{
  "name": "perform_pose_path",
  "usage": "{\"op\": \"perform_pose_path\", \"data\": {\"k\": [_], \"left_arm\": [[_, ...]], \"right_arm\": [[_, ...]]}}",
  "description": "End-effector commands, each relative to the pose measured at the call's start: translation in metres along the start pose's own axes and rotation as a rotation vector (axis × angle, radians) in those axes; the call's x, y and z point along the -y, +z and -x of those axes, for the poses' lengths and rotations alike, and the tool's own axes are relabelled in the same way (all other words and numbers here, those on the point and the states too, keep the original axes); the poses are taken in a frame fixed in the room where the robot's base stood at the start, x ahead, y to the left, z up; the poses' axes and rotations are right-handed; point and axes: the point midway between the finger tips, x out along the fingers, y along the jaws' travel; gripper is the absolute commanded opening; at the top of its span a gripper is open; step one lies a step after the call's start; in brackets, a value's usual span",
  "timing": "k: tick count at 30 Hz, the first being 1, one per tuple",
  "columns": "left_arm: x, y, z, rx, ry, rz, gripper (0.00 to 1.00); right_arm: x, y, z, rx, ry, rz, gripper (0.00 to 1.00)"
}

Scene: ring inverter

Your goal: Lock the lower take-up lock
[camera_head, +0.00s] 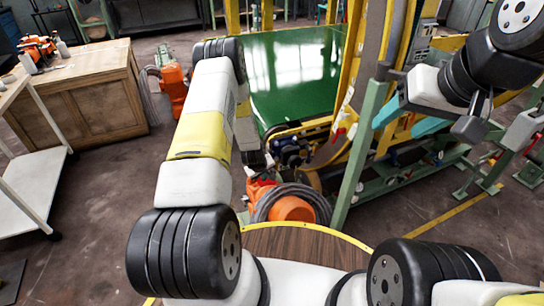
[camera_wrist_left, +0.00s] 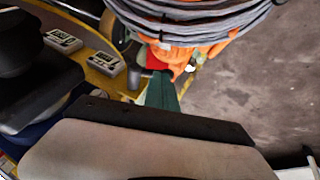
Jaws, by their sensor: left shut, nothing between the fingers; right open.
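My left arm reaches up and over from the bottom of the head view, and my left gripper (camera_head: 256,160) hangs at its far end, shut and empty, largely hidden by the arm. It is close to the machine's lower front, above an orange unit with a grey coil. My right gripper (camera_head: 472,117) is open and empty at the upper right, in front of the machine's green frame. A red-and-white part (camera_head: 339,134) shows on the yellow frame. I cannot tell which part is the lower take-up lock.
A green conveyor belt (camera_head: 290,72) runs back between yellow frames. An orange unit with a grey coil (camera_head: 292,208) stands before it; such a coil fills the top of the left wrist view (camera_wrist_left: 200,22). A green post (camera_head: 361,150) stands right. A wooden cabinet (camera_head: 98,105) stands left.

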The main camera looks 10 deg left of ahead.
Motion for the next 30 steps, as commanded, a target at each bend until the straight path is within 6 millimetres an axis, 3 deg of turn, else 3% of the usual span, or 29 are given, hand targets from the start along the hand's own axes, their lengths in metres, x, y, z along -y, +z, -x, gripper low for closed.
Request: {"op": "perform_pose_path", "data": {"k": [16,30], "left_arm": [[0.012,0.006,-0.016,0.008,0.33,0.14,0.0],[0.01,0.013,-0.033,0.008,0.331,0.13,0.0]], "right_arm": [[0.0,0.0,0.0,0.0,0.0,0.0,0.6],[0.0,0.0,0.0,0.0,0.0,0.0,0.6]]}}
